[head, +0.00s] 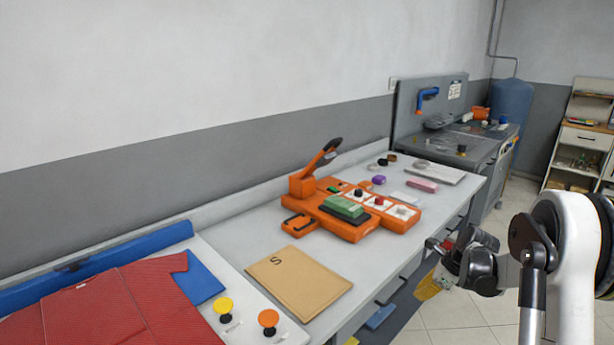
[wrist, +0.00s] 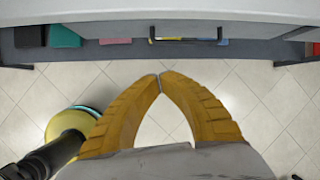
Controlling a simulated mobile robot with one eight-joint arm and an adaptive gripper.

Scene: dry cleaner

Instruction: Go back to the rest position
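My gripper (head: 428,288) hangs in front of the white table's front edge, at the lower right of the head view, over the tiled floor. In the wrist view its two yellow fingers (wrist: 160,77) meet at the tips, with only floor tiles showing between them. It is shut and holds nothing that I can see. My arm comes in from the right of the head view.
The white table (head: 245,223) bears an orange press (head: 352,222), a tan folder (head: 298,282) and a red garment (head: 110,305). A grey bench (head: 470,145) and blue tank (head: 512,100) stand behind. Open floor (head: 455,310) lies below my gripper. The wrist view shows a shelf edge (wrist: 130,50) ahead.

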